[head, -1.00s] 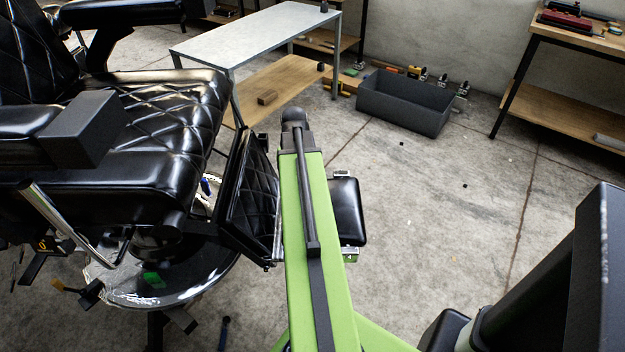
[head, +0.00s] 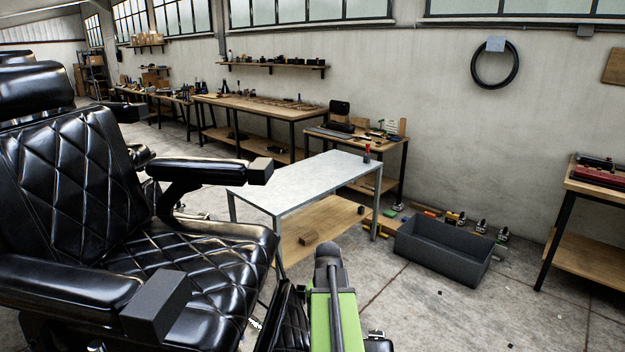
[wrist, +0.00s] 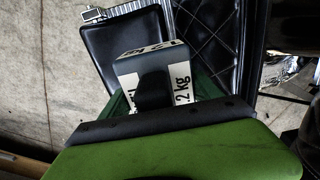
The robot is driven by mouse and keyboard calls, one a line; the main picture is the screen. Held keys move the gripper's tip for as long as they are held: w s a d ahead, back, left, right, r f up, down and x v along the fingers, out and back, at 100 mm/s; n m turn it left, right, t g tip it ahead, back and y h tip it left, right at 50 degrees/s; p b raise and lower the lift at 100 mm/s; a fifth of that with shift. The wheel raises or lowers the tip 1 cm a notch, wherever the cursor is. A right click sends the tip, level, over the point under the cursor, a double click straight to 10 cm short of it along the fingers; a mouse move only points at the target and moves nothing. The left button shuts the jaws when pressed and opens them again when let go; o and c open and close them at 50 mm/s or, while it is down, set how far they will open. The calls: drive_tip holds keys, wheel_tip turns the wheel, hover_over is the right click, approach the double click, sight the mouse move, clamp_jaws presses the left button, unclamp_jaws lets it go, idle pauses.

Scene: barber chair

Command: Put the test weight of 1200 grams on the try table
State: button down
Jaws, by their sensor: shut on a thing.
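The weight is over or before the black padded footrest (wrist: 105,55); I cannot tell the gap. In the head view my gripper's dark end (head: 328,258) shows low in the middle, and the weight is hidden. The try table, taken as the grey-topped table (head: 300,182), stands beyond my gripper, with a bare top except a small red and black item (head: 367,154) at its far corner.
A black barber chair (head: 70,190) fills the left, its armrest (head: 210,170) reaching close to the table's left end. A dark grey bin (head: 445,250) stands on the floor right of the table. A wooden block (head: 310,239) lies on the lower shelf. Floor at the right is mostly clear.

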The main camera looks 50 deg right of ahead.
wheel_tip(320, 180, up, 22)
drive_tip(key=p, duration=1.9)
